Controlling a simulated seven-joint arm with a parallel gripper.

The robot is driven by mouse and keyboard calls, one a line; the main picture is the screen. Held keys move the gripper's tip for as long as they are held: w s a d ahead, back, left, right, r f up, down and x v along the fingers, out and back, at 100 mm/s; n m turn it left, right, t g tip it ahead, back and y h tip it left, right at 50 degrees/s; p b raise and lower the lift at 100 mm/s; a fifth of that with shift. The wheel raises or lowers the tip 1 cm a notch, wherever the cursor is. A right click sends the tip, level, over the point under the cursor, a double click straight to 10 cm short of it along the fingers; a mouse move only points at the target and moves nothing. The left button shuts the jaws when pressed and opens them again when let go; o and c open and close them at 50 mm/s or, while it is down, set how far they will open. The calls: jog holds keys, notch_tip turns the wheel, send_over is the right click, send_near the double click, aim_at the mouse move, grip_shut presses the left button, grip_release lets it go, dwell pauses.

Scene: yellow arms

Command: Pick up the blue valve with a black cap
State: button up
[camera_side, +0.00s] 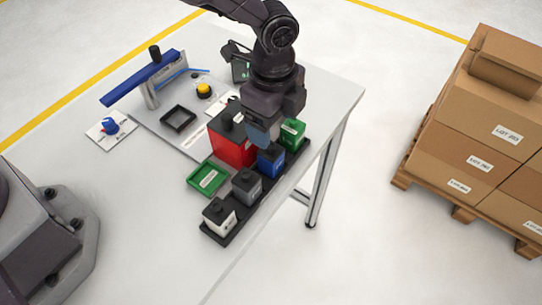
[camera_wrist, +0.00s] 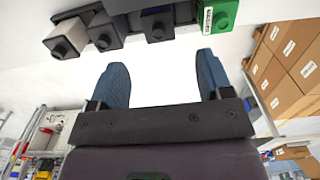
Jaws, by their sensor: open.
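The blue valve with a black cap (camera_side: 270,162) stands upright in a black rack (camera_side: 237,228), between a grey valve (camera_side: 246,187) and a green one (camera_side: 292,134). My gripper (camera_side: 262,135) is above the rack, close to the blue valve, and partly covers its top in the side view. The wrist view shows my gripper (camera_wrist: 161,65) with its two blue fingers apart and nothing between them. There the row of valves lies beyond the fingertips at the top edge, with the blue valve (camera_wrist: 157,20) dark and partly cut off.
A white valve (camera_side: 219,216) stands at the rack's near end. A larger red block (camera_side: 230,148) stands close left of the blue valve. A green tray (camera_side: 208,178), a black square frame (camera_side: 178,118) and a yellow button (camera_side: 203,90) are on the table. The table's front left is clear.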

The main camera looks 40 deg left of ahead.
aim_at(271, 150)
jog(key=f, duration=0.8)
jog(key=shift+a+f, duration=0.2)
jog(key=shift+f, duration=0.2)
jog(key=c, duration=1)
